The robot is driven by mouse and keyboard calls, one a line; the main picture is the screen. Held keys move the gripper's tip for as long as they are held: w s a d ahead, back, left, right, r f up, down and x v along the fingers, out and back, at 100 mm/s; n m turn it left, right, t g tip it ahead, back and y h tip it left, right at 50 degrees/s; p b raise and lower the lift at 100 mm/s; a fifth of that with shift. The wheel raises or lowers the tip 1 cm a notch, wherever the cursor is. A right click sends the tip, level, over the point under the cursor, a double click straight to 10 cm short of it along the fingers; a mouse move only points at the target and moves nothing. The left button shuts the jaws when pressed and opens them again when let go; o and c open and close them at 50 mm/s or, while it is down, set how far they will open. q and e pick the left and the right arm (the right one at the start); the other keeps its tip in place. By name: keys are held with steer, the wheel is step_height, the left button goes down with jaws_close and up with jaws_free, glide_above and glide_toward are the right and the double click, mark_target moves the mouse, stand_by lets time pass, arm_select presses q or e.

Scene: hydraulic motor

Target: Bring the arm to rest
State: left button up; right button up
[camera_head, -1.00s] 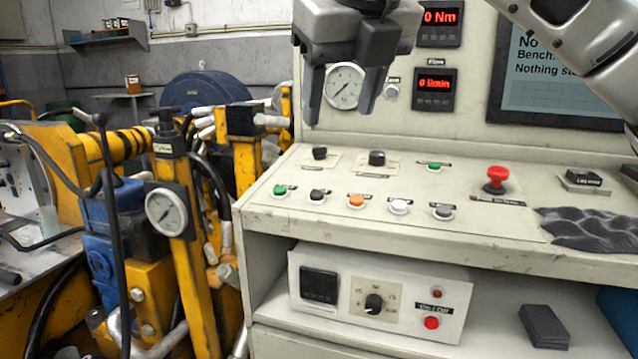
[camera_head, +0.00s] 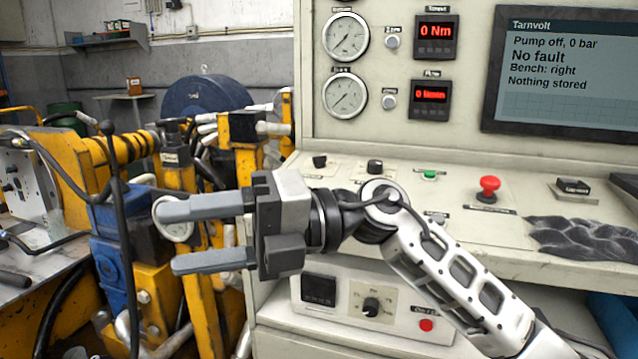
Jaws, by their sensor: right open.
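My right gripper (camera_head: 180,235) is in front of the control console, with its arm coming in from the lower right. Its two grey fingers point left and stand apart, with nothing between them. My left gripper is not in the picture.
The console panel (camera_head: 375,180) carries knobs and a red mushroom button (camera_head: 488,188). A control box (camera_head: 345,300) sits on the shelf below. The screen (camera_head: 570,75) reads "Pump off, 0 bar", "No fault". The yellow rig (camera_head: 180,270) stands left.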

steer(key=w+d+f+m+t+h+p, duration=0.1)
steer(key=w+d+f+m+t+h, duration=0.1)
steer(key=d+f+m+t, duration=0.55)
steer(key=w+d+f+m+t+h+p, duration=0.1)
steer(key=w+d+f+m+t, duration=0.15)
steer(key=m+t, duration=0.9)
steer(key=w+d+f+m+t+h+p, duration=0.15)
steer(key=w+d+f+m+t, duration=0.3)
steer(key=m, duration=0.85)
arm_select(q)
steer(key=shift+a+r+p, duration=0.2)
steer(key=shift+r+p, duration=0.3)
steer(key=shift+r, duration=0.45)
arm_select(e)
steer(key=s+d+f+m+g+h, duration=0.3)
steer(key=s+f, duration=0.5)
steer(key=f, duration=0.3)
steer(key=s+d+f+m+g+h, duration=0.4)
steer(key=s+d+f+m+h, duration=0.2)
steer(key=s+f, duration=0.3)
steer(key=shift+s+d+f, duration=0.3)
steer(key=shift+d+f, duration=0.55)
steer(key=shift+d, duration=0.05)
